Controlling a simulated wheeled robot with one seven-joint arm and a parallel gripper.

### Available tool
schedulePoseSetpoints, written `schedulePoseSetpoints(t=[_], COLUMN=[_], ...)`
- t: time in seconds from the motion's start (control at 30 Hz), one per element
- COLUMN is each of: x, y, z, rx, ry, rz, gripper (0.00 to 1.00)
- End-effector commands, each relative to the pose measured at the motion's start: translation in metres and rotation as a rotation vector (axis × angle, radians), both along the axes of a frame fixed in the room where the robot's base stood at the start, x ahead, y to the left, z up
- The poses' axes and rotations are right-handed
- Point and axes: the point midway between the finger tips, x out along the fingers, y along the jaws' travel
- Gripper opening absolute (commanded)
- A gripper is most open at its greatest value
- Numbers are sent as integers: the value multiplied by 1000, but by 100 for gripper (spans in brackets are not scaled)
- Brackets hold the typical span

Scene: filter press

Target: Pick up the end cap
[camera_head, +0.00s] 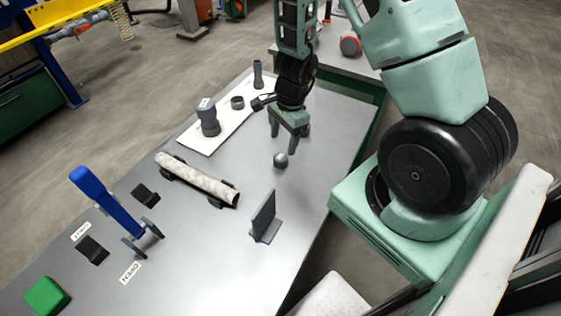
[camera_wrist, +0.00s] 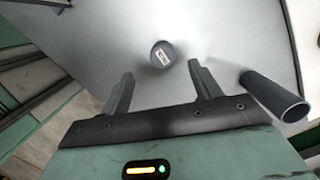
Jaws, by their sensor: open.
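A small dark grey rounded piece, which looks like the end cap (camera_head: 281,160), sits alone on the grey table just in front of my gripper (camera_head: 289,132). In the wrist view, the end cap (camera_wrist: 163,54) shows a pale label on its top. It lies beyond the fingertips and between their lines, slightly left of the middle. My gripper (camera_wrist: 161,75) is open, fingers pointing down, with nothing between them. The end cap is not touched by either finger.
A white mat (camera_head: 188,137) holds several grey parts. A pale roller (camera_head: 197,180) lies on supports to the left. A dark upright plate (camera_head: 264,215) stands nearer. A blue lever (camera_head: 92,188) stands left.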

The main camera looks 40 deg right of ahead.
Motion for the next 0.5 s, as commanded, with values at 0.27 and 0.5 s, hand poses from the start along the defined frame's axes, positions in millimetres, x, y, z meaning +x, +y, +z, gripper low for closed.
schedulePoseSetpoints(t=[0.27, 0.5], x=[1, 3], y=[2, 3], z=[-23, -60], rx=[0, 1], ry=[0, 1], rz=[-1, 0], gripper=[63, 63])
